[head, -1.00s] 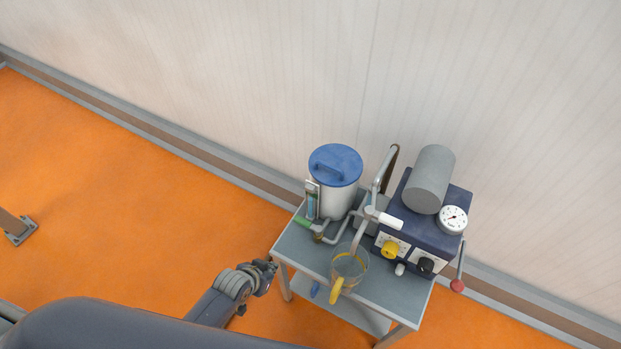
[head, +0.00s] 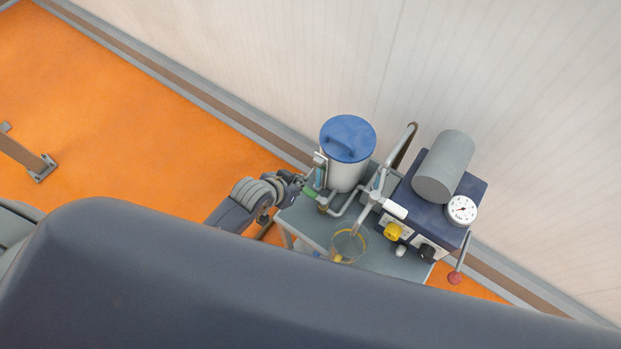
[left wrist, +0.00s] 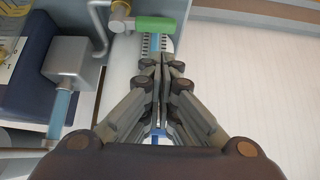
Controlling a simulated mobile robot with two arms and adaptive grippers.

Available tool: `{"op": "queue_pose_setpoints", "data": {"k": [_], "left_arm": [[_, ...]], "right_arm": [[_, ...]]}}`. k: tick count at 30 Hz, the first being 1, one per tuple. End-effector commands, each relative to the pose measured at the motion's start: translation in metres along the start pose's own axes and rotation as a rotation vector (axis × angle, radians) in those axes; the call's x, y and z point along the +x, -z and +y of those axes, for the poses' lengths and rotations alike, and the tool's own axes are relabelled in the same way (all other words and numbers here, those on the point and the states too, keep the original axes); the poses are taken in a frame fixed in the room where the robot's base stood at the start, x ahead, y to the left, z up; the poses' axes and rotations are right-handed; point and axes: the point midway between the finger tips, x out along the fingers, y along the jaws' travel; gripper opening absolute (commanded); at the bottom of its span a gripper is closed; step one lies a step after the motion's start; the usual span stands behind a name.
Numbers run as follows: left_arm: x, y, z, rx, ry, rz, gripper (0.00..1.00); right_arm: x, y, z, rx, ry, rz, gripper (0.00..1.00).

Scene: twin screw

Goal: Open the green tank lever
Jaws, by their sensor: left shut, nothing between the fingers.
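The green lever (head: 309,195) sits on the pipe low at the left of the white tank with a blue lid (head: 347,138). In the left wrist view the green lever (left wrist: 156,24) lies across the picture, just beyond my fingertips. My left gripper (head: 305,181) reaches in from the left, close beside the lever and the tank's level tube. In the left wrist view the left gripper (left wrist: 162,66) is shut and empty, its fingertips over the scaled tube (left wrist: 157,44). Any contact with the lever cannot be told. My right gripper is not in view.
A blue machine box (head: 428,205) with knobs, a gauge (head: 462,210) and a grey cylinder (head: 444,166) stands right of the tank. A glass jug (head: 348,246) stands in front under the pipe outlet. My own dark body covers the lower picture. A wall runs behind.

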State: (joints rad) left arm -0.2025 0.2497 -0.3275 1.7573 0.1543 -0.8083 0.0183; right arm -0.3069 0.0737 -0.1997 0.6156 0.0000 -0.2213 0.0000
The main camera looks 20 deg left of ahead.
Motion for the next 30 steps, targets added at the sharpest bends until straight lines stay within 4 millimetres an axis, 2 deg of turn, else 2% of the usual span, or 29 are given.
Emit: {"op": "queue_pose_setpoints", "data": {"k": [12,18,24,30], "left_arm": [[0.059,0.0,0.0,-0.001,0.0,0.0,0.0],[0.081,-0.001,0.0,0.0,0.0,-0.001,0.0],[0.09,0.0,0.001,0.001,-0.001,-0.001,0.0],[0.091,0.0,0.001,0.0,-0.001,0.0,0.0]], "right_arm": [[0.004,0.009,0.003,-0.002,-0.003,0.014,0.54],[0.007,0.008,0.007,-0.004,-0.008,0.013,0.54],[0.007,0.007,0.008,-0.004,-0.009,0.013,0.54],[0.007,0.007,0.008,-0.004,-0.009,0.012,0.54]]}}
